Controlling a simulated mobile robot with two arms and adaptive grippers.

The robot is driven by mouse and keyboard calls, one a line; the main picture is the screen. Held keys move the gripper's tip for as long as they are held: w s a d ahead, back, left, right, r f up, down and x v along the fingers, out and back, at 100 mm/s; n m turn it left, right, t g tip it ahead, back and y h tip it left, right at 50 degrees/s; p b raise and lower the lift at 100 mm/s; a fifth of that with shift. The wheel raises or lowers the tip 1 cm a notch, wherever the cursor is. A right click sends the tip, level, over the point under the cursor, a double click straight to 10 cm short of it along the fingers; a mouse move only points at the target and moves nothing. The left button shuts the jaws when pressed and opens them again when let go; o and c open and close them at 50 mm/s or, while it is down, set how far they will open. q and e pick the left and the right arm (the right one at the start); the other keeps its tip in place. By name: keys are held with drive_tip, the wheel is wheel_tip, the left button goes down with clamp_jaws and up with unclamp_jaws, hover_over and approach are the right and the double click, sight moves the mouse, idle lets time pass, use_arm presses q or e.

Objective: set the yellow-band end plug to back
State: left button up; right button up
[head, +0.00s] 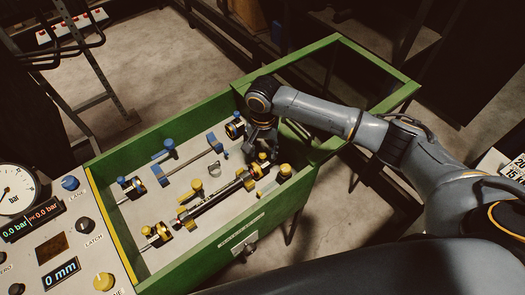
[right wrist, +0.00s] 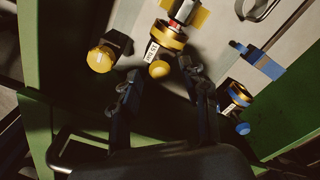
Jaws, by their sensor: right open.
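In the head view, a hose assembly (head: 215,199) lies between yellow fittings in the green-walled tray (head: 238,232). In the right wrist view, an end plug with a gold-yellow band (right wrist: 167,37), a white label and a yellow knob (right wrist: 160,69) sits at the hose's near end. My right gripper (right wrist: 162,92) is open, its two dark fingers either side of the knob's line and just short of the plug. It also shows in the head view (head: 262,150), over the tray's right end, partly hiding the plug. My left gripper is not in view.
A yellow-capped post (right wrist: 100,59) stands left of the fingers in the wrist view. A blue-knobbed plug (right wrist: 236,97) is on their right. The green tray wall is close by. A control panel with a gauge (head: 17,191) stands left of the tray.

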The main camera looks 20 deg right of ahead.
drive_tip(key=shift+f, duration=0.5)
drive_tip(key=shift+s+f, duration=0.1)
drive_tip(key=shift+f, duration=0.5)
clamp_jaws()
drive_tip(key=shift+d, duration=0.1)
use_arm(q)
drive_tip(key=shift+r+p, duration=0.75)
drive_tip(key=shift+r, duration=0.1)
use_arm(e)
drive_tip(key=d, duration=0.1)
drive_tip(key=w+d, duration=0.1)
drive_tip(key=d, duration=0.1)
drive_tip(key=shift+w, duration=0.15)
